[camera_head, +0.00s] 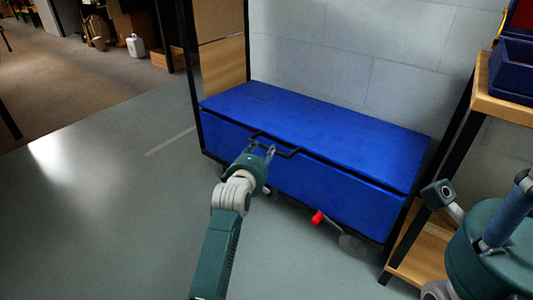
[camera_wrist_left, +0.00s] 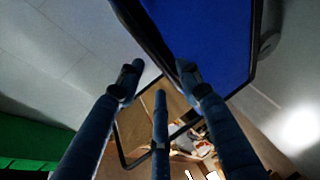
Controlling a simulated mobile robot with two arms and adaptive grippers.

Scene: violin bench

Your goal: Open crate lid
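The blue crate (camera_head: 330,190) stands against the wall, its blue lid (camera_head: 320,112) lying flat and closed on top. A black bar handle (camera_head: 288,154) sits at the lid's front edge, left of the middle. My left gripper (camera_head: 262,148) is at the handle, fingers apart; contact is unclear. In the left wrist view, its fingers (camera_wrist_left: 157,85) are spread with nothing clearly held, and blue crate surface (camera_wrist_left: 215,35) shows beyond them. My right gripper (camera_head: 505,215) is partly in view at the right edge, away from the crate; its fingertips are not clear.
A wooden shelf unit (camera_head: 505,98) with black posts stands right of the crate, bearing blue boxes (camera_head: 510,70). A red-tipped part (camera_head: 317,217) shows below the crate's front. The grey floor (camera_head: 90,210) to the left is clear.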

